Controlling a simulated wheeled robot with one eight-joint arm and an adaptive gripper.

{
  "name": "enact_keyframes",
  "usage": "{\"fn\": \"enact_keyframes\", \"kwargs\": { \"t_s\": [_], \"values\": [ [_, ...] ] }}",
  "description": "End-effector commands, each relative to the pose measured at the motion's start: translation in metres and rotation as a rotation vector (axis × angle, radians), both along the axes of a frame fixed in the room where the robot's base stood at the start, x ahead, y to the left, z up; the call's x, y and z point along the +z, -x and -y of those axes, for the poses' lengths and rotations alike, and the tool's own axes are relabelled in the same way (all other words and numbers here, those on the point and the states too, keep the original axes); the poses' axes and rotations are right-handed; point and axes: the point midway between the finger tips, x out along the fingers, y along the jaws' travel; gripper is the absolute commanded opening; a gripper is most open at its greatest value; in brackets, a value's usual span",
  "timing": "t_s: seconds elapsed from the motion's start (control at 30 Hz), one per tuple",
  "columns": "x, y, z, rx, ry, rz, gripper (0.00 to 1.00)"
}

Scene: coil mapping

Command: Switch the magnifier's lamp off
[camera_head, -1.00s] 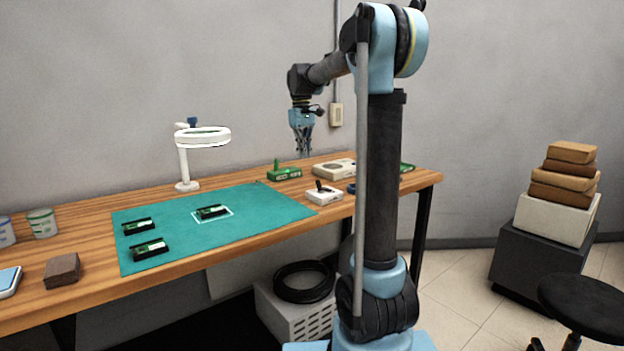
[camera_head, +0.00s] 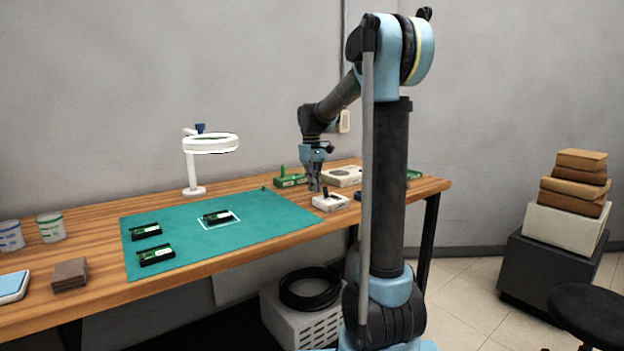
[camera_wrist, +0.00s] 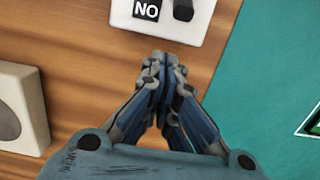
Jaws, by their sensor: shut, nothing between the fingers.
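The magnifier (camera_head: 191,170) stands at the back of the bench, a white post with a white ring head; the ring's lower rim looks bright. A small white switch box (camera_head: 330,203) with a dark lever stands at the mat's right end. In the wrist view the switch box (camera_wrist: 165,28) is at the top edge, with a black label reading "NO" as seen and the black lever (camera_wrist: 183,10) to its right, partly cut off. My gripper (camera_head: 314,188) is low over the bench, just left of the box. Its fingers (camera_wrist: 165,60) are shut and empty, the tips by the box's near edge.
A green box (camera_head: 290,181) with a green knob and a larger pale box (camera_head: 342,176) stand behind my gripper. The teal mat (camera_head: 180,222) holds several small circuit boards in dark holders. Cups and a brown block (camera_head: 69,275) are at left.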

Motion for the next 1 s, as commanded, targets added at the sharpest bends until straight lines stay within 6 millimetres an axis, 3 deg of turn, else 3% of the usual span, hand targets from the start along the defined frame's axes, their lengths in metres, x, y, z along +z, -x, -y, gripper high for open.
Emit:
{"fn": "enact_keyframes", "kwargs": {
  "t_s": [0.3,1.0],
  "values": [
    [0.012,0.022,0.013,-0.001,0.000,0.000,0.00],
    [0.016,0.026,0.016,0.000,-0.020,0.032,0.00]
  ]
}}
